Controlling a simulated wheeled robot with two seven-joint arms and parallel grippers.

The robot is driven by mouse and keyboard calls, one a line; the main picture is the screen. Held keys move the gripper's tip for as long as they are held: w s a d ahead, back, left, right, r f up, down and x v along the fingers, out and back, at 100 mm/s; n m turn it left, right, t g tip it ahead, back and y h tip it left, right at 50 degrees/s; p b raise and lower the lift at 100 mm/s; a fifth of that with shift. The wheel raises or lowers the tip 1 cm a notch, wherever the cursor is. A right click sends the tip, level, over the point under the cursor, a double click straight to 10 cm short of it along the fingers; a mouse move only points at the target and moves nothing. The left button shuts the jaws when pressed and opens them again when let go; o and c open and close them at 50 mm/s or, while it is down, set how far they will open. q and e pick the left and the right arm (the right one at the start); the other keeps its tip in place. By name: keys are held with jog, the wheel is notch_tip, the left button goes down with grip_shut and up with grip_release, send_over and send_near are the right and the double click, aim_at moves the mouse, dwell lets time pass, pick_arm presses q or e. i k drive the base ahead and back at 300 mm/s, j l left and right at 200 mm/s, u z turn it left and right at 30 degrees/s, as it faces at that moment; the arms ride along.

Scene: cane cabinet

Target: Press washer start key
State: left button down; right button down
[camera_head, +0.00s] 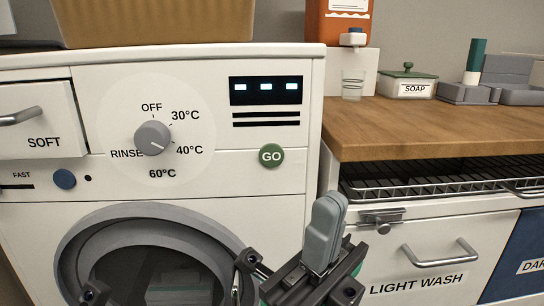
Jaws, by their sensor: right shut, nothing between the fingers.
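The washer (240,205) is white and fills the left and middle of the head view. Its start key is a round green button marked GO (271,155), right of the dial and below the display; it is uncovered. My right gripper (329,205) is shut and empty. Its grey fingers point up, below and to the right of the GO button and apart from it in the picture. I cannot make out my left gripper.
The washer has a dial (152,138), a lit display (266,90), a blue FAST button (64,179), a SOFT drawer (40,125) and a round door (140,225). At right, a wooden counter (440,130) stands above a wire rack (420,187) and the LIGHT WASH front (425,260).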

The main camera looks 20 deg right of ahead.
aim_at(271, 155)
jog(key=j+z, duration=0.45)
jog(key=z, duration=0.3)
jog(key=k+j+z, duration=0.15)
jog(key=z, duration=0.2)
